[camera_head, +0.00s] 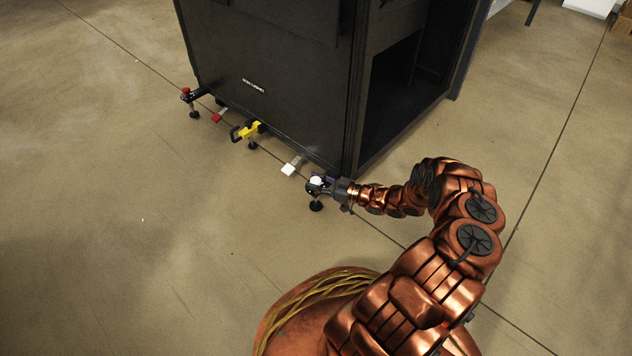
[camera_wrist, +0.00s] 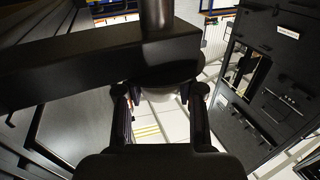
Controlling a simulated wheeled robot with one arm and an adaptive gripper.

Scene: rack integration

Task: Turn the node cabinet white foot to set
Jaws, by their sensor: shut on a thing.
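The black node cabinet (camera_head: 270,85) stands on the floor with several feet along its lower edge. The white foot (camera_head: 316,182) is at the near right corner, its white round top showing above a dark round pad. My gripper (camera_head: 325,186) reaches it from the right and is shut on it. In the wrist view my gripper (camera_wrist: 161,95) has one finger on each side of the foot, under a dark bar and disc. The foot's pale part shows between the fingers; the exact contact is partly hidden.
A red-topped foot (camera_head: 187,92) and a yellow foot (camera_head: 248,131) stand farther left along the cabinet. A red tab (camera_head: 218,116) and a white tab (camera_head: 291,166) stick out low from the cabinet's edge. The floor in front is clear.

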